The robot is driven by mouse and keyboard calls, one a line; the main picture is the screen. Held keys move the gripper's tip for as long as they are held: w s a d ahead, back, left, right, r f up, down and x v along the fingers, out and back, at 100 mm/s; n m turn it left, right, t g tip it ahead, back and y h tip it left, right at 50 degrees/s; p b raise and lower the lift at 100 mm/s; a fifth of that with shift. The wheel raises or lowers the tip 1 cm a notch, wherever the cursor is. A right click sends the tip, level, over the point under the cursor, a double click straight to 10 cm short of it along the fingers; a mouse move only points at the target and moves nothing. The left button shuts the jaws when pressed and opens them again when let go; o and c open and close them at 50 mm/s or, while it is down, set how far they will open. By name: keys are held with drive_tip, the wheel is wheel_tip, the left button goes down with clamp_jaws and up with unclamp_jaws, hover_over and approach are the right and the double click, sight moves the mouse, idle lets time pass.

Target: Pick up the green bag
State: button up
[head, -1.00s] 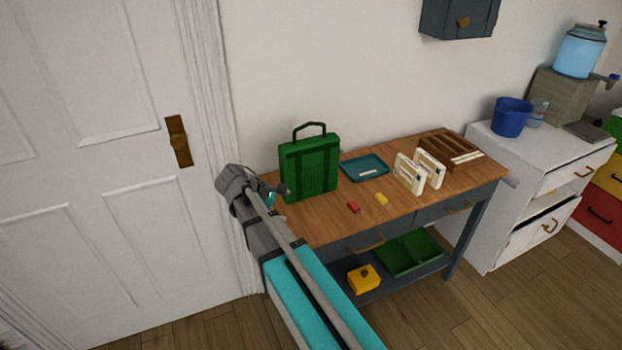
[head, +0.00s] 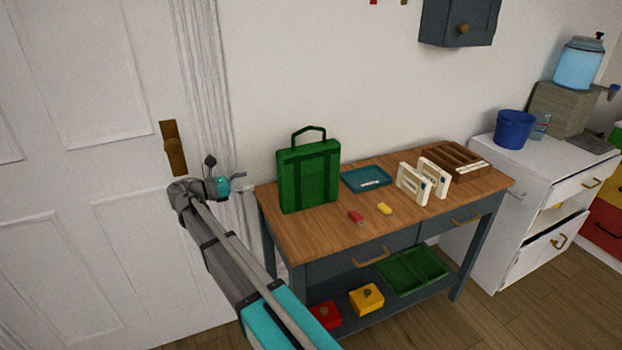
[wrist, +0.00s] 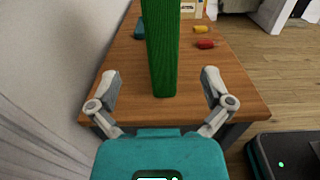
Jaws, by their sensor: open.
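The green bag (head: 310,176) stands upright on the left end of the wooden table (head: 330,224), with its dark handle loop on top. In the wrist view the bag (wrist: 163,50) shows as a narrow green side, centred ahead of and between the fingers. My gripper (wrist: 161,90) is open, its two grey fingers spread wide with nothing held. The bag's top is cut off in the wrist view.
A white cabinet (head: 525,200) with a blue bucket (head: 513,128) stands right.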

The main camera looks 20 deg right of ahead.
sight(278, 173)
drive_tip(key=shift+w+d, duration=0.1)
drive_tip(key=shift+d, duration=4.2)
drive_tip(key=shift+d, duration=0.1)
drive_tip(key=shift+d+r, duration=0.15)
drive_tip(key=shift+d, duration=1.1)
drive_tip(key=shift+d+r, duration=0.1)
drive_tip(key=shift+d, duration=1.15)
drive_tip(key=c, duration=1)
drive_tip(key=shift+p, duration=0.3)
drive_tip(key=shift+c, duration=0.2)
